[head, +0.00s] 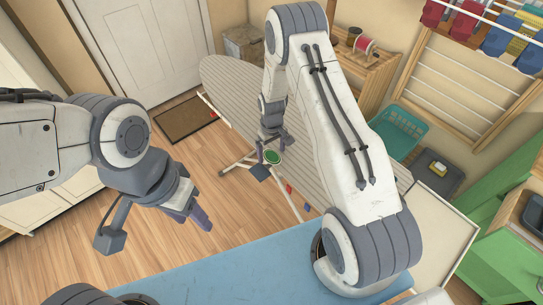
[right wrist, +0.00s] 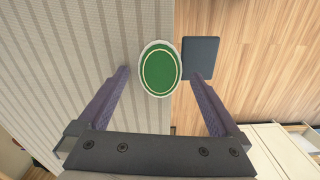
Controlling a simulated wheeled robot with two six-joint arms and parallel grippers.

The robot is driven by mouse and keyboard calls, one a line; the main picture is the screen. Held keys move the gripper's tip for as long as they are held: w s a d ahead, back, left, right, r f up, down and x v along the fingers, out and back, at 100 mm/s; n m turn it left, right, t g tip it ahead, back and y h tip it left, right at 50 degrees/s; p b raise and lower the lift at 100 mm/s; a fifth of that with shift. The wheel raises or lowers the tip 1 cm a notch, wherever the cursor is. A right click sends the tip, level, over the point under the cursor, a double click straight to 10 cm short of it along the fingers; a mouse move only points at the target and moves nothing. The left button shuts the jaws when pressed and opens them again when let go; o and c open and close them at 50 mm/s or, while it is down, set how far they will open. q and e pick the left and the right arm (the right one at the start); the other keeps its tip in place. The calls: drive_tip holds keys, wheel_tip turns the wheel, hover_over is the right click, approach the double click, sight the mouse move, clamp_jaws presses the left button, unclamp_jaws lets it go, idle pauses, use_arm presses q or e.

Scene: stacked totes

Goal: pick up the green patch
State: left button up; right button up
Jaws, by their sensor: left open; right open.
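The green patch (head: 272,157) is a small oval with a pale rim. It lies at the edge of the striped ironing board (head: 228,82). In the right wrist view the patch (right wrist: 160,69) is between and just beyond the two purple fingertips. My right gripper (head: 268,148) is open and empty over the board's edge by the patch; its fingers (right wrist: 163,74) stand on either side, apart from the patch. My left gripper (head: 200,218) is open and empty over the floor at the left, well away from the board.
A dark flat square (right wrist: 200,58) sits beside the patch, past the board's edge. A teal basket (head: 402,127) and a wooden shelf (head: 375,75) stand behind the board. A blue surface (head: 240,272) lies in front. The wooden floor (head: 150,240) at left is mostly clear.

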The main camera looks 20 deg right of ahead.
drive_tip(key=c, duration=1.4)
drive_tip(key=shift+r, duration=0.1)
